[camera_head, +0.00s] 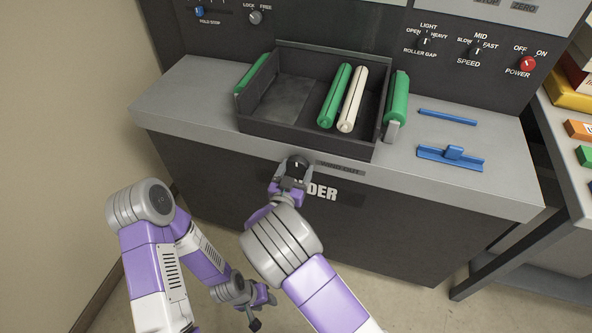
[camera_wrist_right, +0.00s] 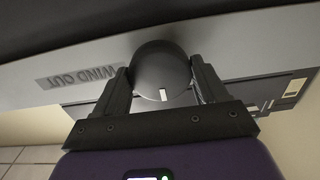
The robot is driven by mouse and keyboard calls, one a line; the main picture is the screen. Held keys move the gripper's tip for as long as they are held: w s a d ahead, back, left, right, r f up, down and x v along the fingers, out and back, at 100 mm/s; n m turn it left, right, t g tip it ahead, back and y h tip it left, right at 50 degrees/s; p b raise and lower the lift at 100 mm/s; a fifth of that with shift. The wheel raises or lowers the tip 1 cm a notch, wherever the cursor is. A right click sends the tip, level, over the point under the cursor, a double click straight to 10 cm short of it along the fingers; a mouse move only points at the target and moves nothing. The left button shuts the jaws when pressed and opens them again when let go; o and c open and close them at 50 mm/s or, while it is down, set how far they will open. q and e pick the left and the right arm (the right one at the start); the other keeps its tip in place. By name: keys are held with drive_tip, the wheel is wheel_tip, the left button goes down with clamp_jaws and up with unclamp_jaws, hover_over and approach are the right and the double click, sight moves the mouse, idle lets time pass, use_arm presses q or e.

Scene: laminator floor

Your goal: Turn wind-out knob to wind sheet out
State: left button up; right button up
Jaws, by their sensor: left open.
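The wind-out knob (camera_wrist_right: 160,70) is a round dark knob with a short white mark, on the front edge of the grey bench, beside the WIND OUT label (camera_wrist_right: 78,76). In the head view the knob (camera_head: 298,161) is partly covered by my right gripper (camera_head: 292,174). In the right wrist view the fingers of this gripper (camera_wrist_right: 162,85) stand on both sides of the knob and appear to touch it. My left gripper (camera_head: 257,310) is open and empty, low near the floor in front of the bench.
A dark tray (camera_head: 300,140) on the bench holds a green roller (camera_head: 335,95) and a white roller (camera_head: 352,98). Blue pieces (camera_head: 450,157) lie farther right. The control panel (camera_head: 400,45) rises behind.

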drive_tip(key=c, duration=0.4)
drive_tip(key=shift+c, duration=0.2)
